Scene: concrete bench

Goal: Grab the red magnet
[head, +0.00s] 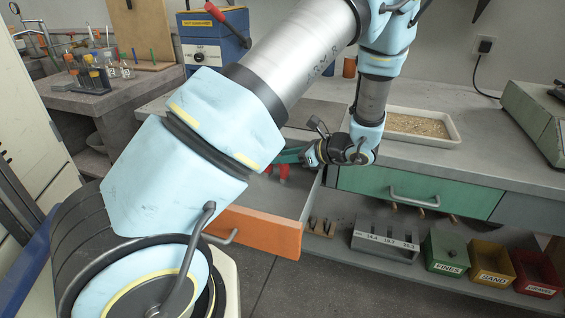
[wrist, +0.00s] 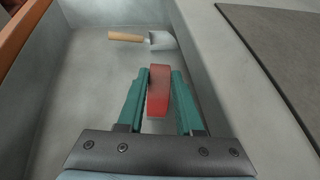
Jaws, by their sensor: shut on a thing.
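The red magnet (wrist: 158,92) stands between the two teal fingers of my gripper (wrist: 160,85) in the wrist view. My gripper is shut on it, with a finger against each side. They are inside the open drawer (wrist: 85,75), whose pale grey floor shows around them. In the head view, the red magnet (head: 284,171) shows partly below the teal fingers of my gripper (head: 285,157), over the orange-fronted drawer (head: 260,232). My arm hides part of the drawer there. I cannot tell whether the magnet touches the drawer floor.
A small scoop with a wooden handle (wrist: 126,37) lies in the drawer beyond the magnet. The drawer's right wall (wrist: 205,75) is close to my gripper. A green drawer (head: 365,182) is closed. A tray of grains (head: 455,139) stands on the bench. Bins (head: 447,252) sit on the lower shelf.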

